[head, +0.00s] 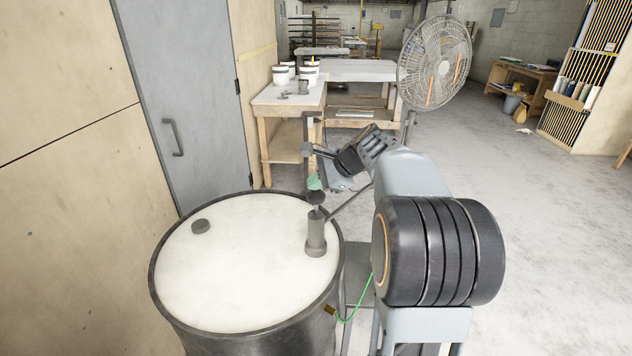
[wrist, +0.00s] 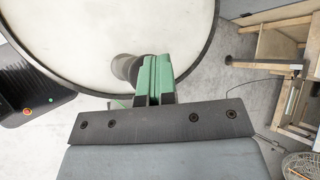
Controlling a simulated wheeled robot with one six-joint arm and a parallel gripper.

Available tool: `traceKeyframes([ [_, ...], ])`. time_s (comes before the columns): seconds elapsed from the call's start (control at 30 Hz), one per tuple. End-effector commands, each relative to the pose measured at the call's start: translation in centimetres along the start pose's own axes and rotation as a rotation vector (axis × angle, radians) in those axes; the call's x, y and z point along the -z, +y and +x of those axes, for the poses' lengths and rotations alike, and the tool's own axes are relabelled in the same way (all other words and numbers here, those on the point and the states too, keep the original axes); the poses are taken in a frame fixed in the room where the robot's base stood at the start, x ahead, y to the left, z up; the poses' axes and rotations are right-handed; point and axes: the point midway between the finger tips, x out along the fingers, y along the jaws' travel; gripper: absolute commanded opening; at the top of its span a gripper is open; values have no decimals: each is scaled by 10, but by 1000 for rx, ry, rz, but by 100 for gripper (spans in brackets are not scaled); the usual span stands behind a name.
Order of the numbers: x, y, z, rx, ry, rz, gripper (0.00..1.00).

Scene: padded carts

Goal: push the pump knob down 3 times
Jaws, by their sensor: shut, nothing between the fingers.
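A dark drum (head: 335,290) with a white lid (head: 235,265) stands in front of me. A grey pump (head: 316,235) rises upright near the lid's right edge, with a dark round knob (head: 316,197) on top and a thin spout slanting up to the right. My gripper (head: 314,183) has green fingers, shut and empty, just above the knob; I cannot tell whether they touch it. In the wrist view the shut fingers (wrist: 153,78) reach over the lid and partly hide the pump (wrist: 126,67).
A small dark cap (head: 201,227) sits on the lid's left. A grey door (head: 190,90) and wooden wall stand at left. Behind are a workbench (head: 290,97) with white tubs and a large fan (head: 434,62).

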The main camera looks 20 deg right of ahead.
Motion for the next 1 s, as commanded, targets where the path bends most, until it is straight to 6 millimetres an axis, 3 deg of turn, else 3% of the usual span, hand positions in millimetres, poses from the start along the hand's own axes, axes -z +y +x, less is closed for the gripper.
traceKeyframes([
  [1.0, 8, 8, 10, -3, 0, 2, 0],
])
